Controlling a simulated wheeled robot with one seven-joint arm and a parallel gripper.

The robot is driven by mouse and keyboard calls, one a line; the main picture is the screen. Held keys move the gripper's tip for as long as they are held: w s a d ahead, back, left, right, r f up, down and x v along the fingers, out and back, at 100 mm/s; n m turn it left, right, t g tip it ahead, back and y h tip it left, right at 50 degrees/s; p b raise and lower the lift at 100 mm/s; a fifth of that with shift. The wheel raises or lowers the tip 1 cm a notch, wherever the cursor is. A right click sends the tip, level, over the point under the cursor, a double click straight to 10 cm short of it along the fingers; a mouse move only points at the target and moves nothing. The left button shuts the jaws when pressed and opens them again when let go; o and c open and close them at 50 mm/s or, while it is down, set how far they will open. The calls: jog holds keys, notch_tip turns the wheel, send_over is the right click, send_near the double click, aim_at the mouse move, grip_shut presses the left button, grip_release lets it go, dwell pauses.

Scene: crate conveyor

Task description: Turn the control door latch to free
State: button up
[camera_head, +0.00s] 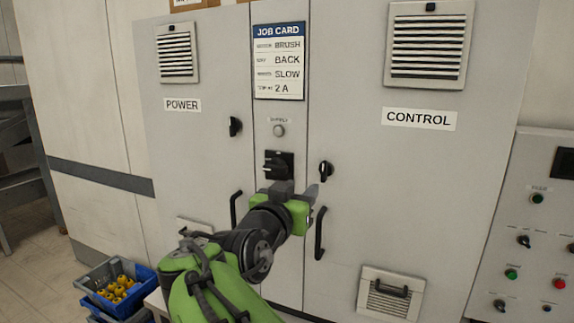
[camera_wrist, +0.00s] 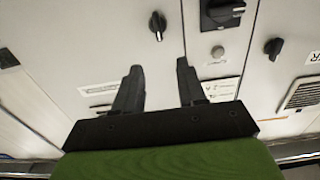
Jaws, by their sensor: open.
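The control door latch (camera_head: 326,168) is a small black turn knob on the grey door labelled CONTROL (camera_head: 419,119), above a black door handle (camera_head: 320,233). Its grip part stands near upright, tilted slightly. The wrist view looks upside down, and there the latch (camera_wrist: 157,25) sits beyond my fingertips, clear of them. My gripper (camera_head: 299,190) is open and empty, just below and left of the latch in the head view. Its two dark fingers also show in the wrist view (camera_wrist: 160,66), apart with nothing between them.
A black rotary switch (camera_head: 279,165) and a round button (camera_head: 279,130) are on the centre panel under the job card (camera_head: 279,62). The power latch (camera_head: 235,126) is on the left door. A control box (camera_head: 525,220) stands right. A blue crate (camera_head: 118,287) sits lower left.

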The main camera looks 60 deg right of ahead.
aim_at(323, 167)
jog(key=d+p, duration=0.1)
jog(key=d, duration=0.4)
jog(key=w+d, duration=0.1)
jog(key=d, duration=0.4)
jog(key=w+d+p, duration=0.1)
jog(key=d, duration=0.3)
jog(key=shift+d+p, duration=0.35)
jog(key=shift+d, duration=0.05)
jog(key=shift+a, duration=0.1)
grip_shut()
